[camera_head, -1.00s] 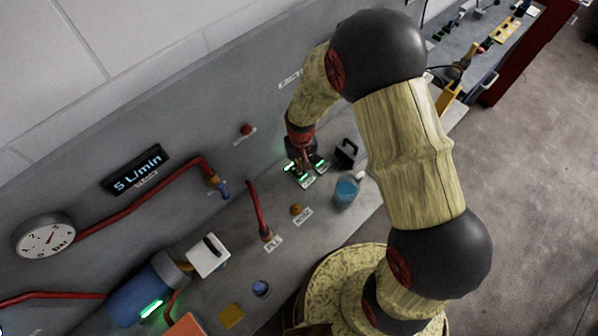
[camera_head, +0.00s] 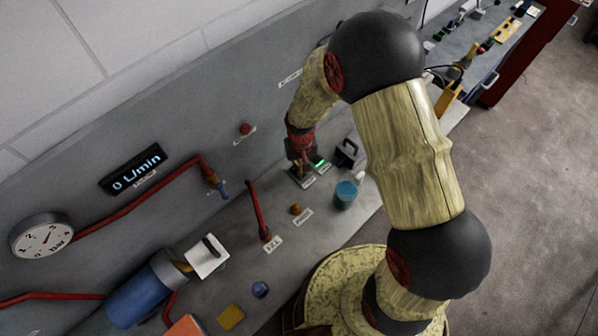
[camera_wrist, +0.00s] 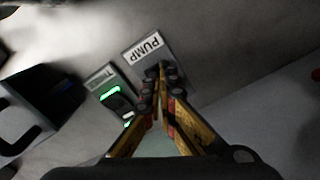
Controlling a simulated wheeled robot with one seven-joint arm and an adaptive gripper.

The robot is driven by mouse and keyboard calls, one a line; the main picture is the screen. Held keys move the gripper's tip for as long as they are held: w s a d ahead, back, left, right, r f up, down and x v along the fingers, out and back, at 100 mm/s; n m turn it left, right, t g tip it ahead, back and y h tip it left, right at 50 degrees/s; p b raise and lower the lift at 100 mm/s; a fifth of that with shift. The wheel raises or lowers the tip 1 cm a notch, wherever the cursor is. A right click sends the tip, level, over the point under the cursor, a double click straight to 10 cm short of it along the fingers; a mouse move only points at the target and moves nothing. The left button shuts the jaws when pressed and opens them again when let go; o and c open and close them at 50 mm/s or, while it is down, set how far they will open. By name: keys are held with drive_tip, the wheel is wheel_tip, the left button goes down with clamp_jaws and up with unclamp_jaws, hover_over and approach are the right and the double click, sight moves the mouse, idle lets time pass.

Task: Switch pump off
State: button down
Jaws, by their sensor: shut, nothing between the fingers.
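The pump switch plate (camera_wrist: 143,52), labelled PUMP, lies on the grey bench in the wrist view; it is partly covered by my fingertips and no green light shows on it. My gripper (camera_wrist: 160,72) is shut and empty, its tips over the pump switch. In the head view my gripper (camera_head: 301,168) points down at the switches. The blue pump (camera_head: 138,300) is at the lower left with no green light. The flow display (camera_head: 137,169) reads 0 L/min. The round bar gauge (camera_head: 42,236) hangs on the panel.
Beside the pump switch is a second switch (camera_wrist: 112,92) with green lights lit. A dark handled block (camera_wrist: 30,110) stands left of it. A cup of blue liquid (camera_head: 345,194) stands near my gripper. A red button (camera_head: 246,129) is on the panel.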

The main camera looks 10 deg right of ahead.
wheel_tip(320, 180, up, 7)
drive_tip(key=p, duration=0.4)
idle(0.4)
idle(0.5)
drive_tip(key=shift+s, duration=0.35)
drive_tip(key=s+d+r+t+b, duration=0.2)
drive_tip(key=s+d+r+b, duration=0.1)
drive_tip(key=s+r, duration=0.3)
drive_tip(key=s+d+r+t+b, duration=0.1)
drive_tip(key=s+d+r+b, duration=0.2)
drive_tip(key=s+r+b, duration=0.3)
drive_tip(key=s+d+r+t+b, duration=0.2)
drive_tip(key=s+r+b, duration=0.3)
drive_tip(key=r, duration=0.4)
drive_tip(key=shift+s+d+r+m+t, duration=0.3)
drive_tip(key=shift+s+d+r+m, duration=0.1)
drive_tip(key=shift+d, duration=0.45)
